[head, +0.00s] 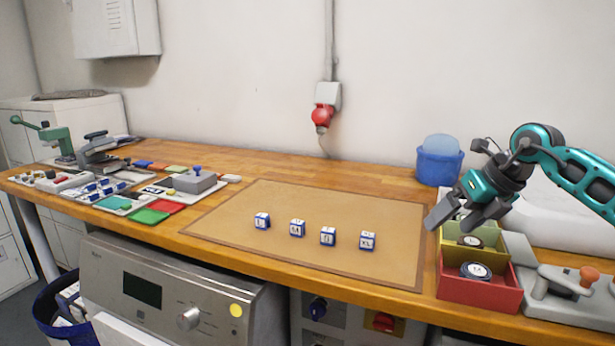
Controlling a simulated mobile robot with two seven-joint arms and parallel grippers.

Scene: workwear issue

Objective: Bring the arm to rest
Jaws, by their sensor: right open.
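My right gripper (456,222) hangs in the air at the right, over the far part of the small bins and close to the mat's right edge. Its fingers are apart and nothing shows between them. My teal right arm comes in from the right edge. Several white and blue lettered cubes stand in a loose row on the brown mat (300,200), left of the gripper; the rightmost cube (367,241) is nearest to it. My left gripper does not show.
A red bin (482,295) and a yellow bin (494,258) hold dark round discs below the gripper. A blue tub (438,166) stands behind. A grey device with an orange knob (588,275) is at right. Tools and coloured pads crowd the left. Most of the mat is clear.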

